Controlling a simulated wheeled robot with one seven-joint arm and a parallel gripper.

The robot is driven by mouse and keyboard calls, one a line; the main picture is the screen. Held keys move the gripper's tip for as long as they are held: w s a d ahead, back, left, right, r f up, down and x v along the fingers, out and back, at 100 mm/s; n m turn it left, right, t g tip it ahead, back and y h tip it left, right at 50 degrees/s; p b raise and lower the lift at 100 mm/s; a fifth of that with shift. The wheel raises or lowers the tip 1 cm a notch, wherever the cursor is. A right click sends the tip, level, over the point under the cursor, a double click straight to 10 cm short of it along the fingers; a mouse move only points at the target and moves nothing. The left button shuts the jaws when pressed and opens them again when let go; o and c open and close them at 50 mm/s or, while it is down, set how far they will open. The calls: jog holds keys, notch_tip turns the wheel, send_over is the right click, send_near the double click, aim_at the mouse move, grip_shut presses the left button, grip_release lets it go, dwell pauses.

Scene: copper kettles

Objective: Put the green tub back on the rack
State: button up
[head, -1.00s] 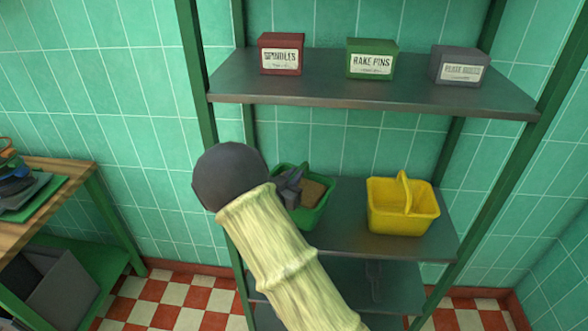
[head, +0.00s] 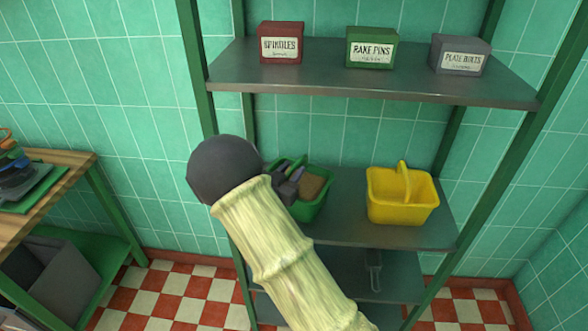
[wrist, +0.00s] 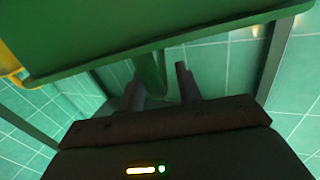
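The green tub (head: 312,208) stands at the left of the rack's middle shelf (head: 345,231), partly hidden by my arm and gripper. Something brown shows inside it. In the wrist view the tub's green wall (wrist: 150,35) fills the top. The tub looks upright on the shelf.
A yellow tub (head: 402,208) stands to the right on the same shelf. Red (head: 281,44), green (head: 371,48) and grey (head: 460,55) boxes sit on the shelf above. Rack posts flank the shelves. A wooden bench (head: 50,196) with items stands at the left.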

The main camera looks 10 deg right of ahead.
jog(key=v, duration=1)
jog(key=shift+s+a+b, duration=0.25)
jog(key=shift+b, duration=0.1)
jog(key=s+d+n+g+y, duration=0.4)
jog(key=s+g+y, duration=0.1)
jog(key=s, duration=0.5)
jog(key=s+d+f+n+g+y, duration=0.1)
jog(key=s+d+n+g+y, duration=0.3)
jog(key=s, duration=0.6)
jog(key=g+y, duration=0.2)
jog(key=shift+d+f+n+y, duration=0.25)
jog(key=shift+d+n+y, duration=0.05)
jog(key=shift+d, duration=0.05)
